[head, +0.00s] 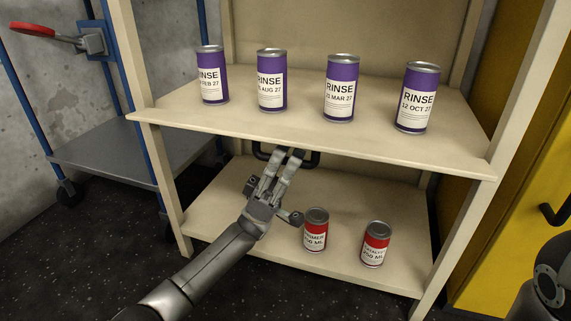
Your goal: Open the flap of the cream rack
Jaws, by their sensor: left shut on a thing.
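The cream rack (320,137) stands in front of me with an upper and a lower shelf. A black handle (311,160) shows just under the front edge of the upper shelf. My left gripper (291,159) reaches up from below, its fingers shut on this handle. The fingers hide part of the handle. The flap itself cannot be told apart from the rack; the space above the lower shelf (213,218) is visible from the front. My right gripper is out of view.
Several purple RINSE cans (340,85) stand on the upper shelf. Two red-and-white cans, one left (316,229) and one right (376,243), stand on the lower shelf near my left gripper. A blue-framed cart (110,155) is at left, a yellow cabinet (535,175) at right.

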